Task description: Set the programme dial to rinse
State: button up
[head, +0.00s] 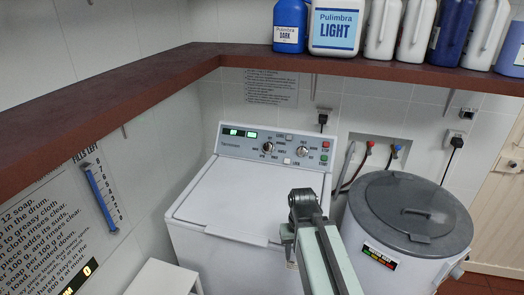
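The white washing machine (238,203) stands ahead of me with its lid shut and a grey-blue control panel (232,141) at its back. The panel has two round dials, a left dial (268,146) and a right dial (302,151), each ringed by small labels. The labels are too small to read surely, so I cannot tell which dial is the programme dial or where either points. My arm (318,252) rises in front of the machine's right side, apart from the dials in the picture. No gripper fingers can be made out.
A red stop button (325,144) and a green start button (323,158) sit at the panel's right. A grey-lidded drum (398,215) stands to the right. A brown shelf (350,68) with several bottles overhangs the back. A white stool (160,278) is at lower left.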

aim_at(267, 147)
jog(key=i, duration=1)
jog(key=u, duration=0.05)
